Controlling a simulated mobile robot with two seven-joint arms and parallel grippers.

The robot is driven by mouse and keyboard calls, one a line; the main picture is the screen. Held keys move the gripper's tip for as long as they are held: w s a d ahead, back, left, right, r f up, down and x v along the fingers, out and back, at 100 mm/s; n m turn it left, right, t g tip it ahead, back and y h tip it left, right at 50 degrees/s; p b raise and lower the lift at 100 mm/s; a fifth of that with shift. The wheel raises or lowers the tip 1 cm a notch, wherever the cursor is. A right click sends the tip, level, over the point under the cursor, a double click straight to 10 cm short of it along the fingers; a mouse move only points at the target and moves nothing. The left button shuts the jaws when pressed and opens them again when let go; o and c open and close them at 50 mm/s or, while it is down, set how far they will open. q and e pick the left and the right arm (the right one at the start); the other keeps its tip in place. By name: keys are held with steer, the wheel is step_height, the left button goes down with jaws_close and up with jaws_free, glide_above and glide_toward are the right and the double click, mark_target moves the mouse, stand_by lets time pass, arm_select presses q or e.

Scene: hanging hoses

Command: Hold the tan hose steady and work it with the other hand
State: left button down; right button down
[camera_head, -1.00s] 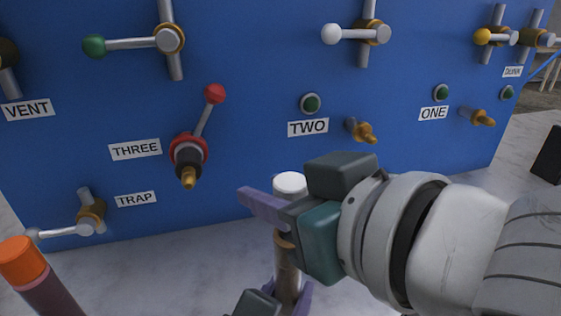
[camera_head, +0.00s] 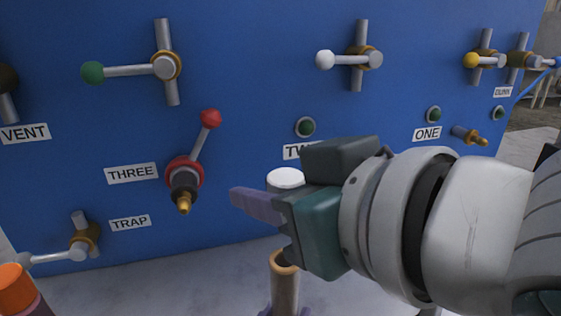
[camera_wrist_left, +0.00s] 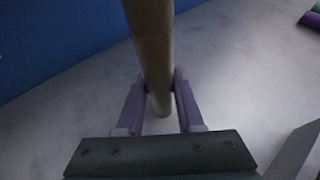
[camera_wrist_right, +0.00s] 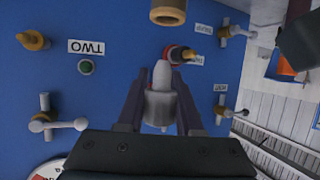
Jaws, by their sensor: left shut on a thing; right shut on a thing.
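The tan hose (camera_head: 286,287) stands upright at the bottom of the head view, its open end facing up. It also shows in the left wrist view (camera_wrist_left: 153,50), between the purple fingers of my left gripper (camera_wrist_left: 160,100), which is shut on it. In the head view only bits of that gripper show at the bottom edge. My right gripper (camera_head: 262,205) is shut on a white plug (camera_head: 286,178) above the hose's open end. The right wrist view shows the plug (camera_wrist_right: 160,100) with a tapered tip and the hose end (camera_wrist_right: 168,12) apart from it.
A blue panel (camera_head: 240,60) fills the back, with valves, labels and brass-tipped fittings. The red-handled valve (camera_head: 210,118) at THREE is left of my right gripper. An orange-capped thing (camera_head: 15,285) stands at lower left. Pale floor lies below the panel.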

steer(key=shift+r, duration=0.1)
steer(key=shift+r, duration=1.45)
arm_select(q)
steer(key=shift+c, duration=2.3)
jaws_free()
